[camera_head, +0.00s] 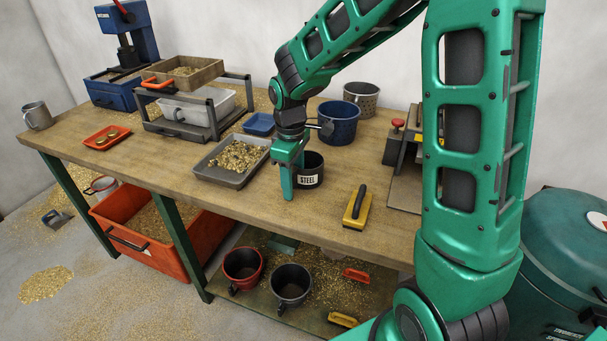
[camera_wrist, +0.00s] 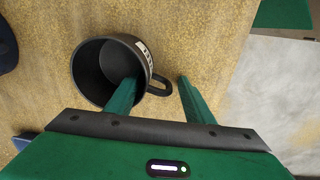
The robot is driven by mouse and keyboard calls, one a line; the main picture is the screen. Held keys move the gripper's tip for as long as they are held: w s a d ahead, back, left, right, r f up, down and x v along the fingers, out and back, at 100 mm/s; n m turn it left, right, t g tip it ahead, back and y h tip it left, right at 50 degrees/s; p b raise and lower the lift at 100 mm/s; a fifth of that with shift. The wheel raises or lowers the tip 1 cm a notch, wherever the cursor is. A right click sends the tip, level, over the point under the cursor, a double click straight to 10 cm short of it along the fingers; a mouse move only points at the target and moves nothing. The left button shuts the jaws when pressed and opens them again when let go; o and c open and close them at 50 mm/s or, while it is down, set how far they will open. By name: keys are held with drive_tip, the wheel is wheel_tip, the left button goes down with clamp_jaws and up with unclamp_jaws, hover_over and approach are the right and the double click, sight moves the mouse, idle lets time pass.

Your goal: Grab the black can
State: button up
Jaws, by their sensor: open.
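The black can (camera_head: 309,171) stands upright on the wooden workbench (camera_head: 120,160) with a white STEEL label facing front. My gripper (camera_head: 289,182) is down at the can's left side, partly in front of it, with its jaws open. In the wrist view the black can (camera_wrist: 104,72) shows from above with its open mouth and a handle on its right. One green finger of my gripper (camera_wrist: 155,88) overlaps the can's mouth and the other is to the right of the handle. I cannot tell whether the fingers touch the can.
A grey tray of brass chips (camera_head: 232,162) lies just left of my gripper. A blue pot (camera_head: 338,124) stands behind the can, and a yellow brush (camera_head: 357,207) lies to its right. The bench's front edge is close by.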

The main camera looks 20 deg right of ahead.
drive_tip(key=c, duration=1.1)
drive_tip(key=shift+c, duration=0.2)
drive_tip(key=shift+r, duration=0.1)
